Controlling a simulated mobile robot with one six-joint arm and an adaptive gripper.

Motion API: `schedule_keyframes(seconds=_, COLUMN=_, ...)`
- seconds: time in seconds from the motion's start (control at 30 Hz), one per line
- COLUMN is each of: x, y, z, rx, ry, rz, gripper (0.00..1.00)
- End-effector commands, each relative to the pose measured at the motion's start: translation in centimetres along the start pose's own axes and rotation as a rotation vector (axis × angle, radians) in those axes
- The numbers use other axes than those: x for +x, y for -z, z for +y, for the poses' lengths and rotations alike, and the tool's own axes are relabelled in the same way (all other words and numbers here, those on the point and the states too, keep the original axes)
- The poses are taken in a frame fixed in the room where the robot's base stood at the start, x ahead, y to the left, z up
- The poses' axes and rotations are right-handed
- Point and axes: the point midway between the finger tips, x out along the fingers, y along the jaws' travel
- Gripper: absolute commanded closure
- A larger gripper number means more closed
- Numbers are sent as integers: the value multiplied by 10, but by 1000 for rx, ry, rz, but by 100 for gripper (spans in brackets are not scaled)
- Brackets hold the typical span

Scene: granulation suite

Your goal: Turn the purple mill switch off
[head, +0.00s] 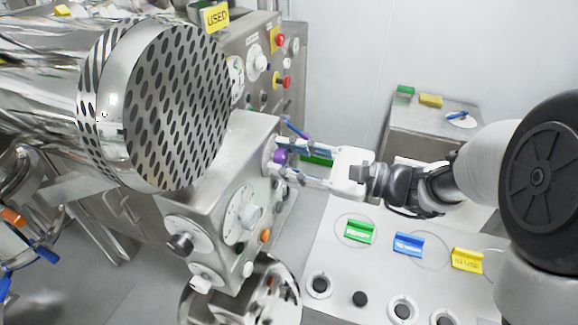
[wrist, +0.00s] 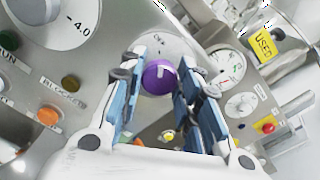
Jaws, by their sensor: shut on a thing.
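The purple mill switch (head: 280,156) is a round knob on the side panel of the steel mill housing (head: 240,150). In the wrist view the purple switch (wrist: 158,78) sits between my blue-padded fingers. My gripper (head: 286,155) reaches in from the right and is shut on the switch. It also shows in the wrist view (wrist: 160,84), with one finger on each side of the knob.
A large perforated drum (head: 178,105) stands left of the switch. Dials, an orange button (wrist: 47,116) and red stop buttons (head: 286,82) are close by on the panels. A bench with green (head: 360,231), blue (head: 408,244) and yellow (head: 467,260) tags lies below my arm.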

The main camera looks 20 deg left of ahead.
Motion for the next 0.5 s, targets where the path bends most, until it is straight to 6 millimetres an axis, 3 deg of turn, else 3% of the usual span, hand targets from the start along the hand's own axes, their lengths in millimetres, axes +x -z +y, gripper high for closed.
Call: schedule_keyframes(seconds=0.5, x=0, y=0, z=0, rx=-92, ry=-1, rz=1, gripper=93)
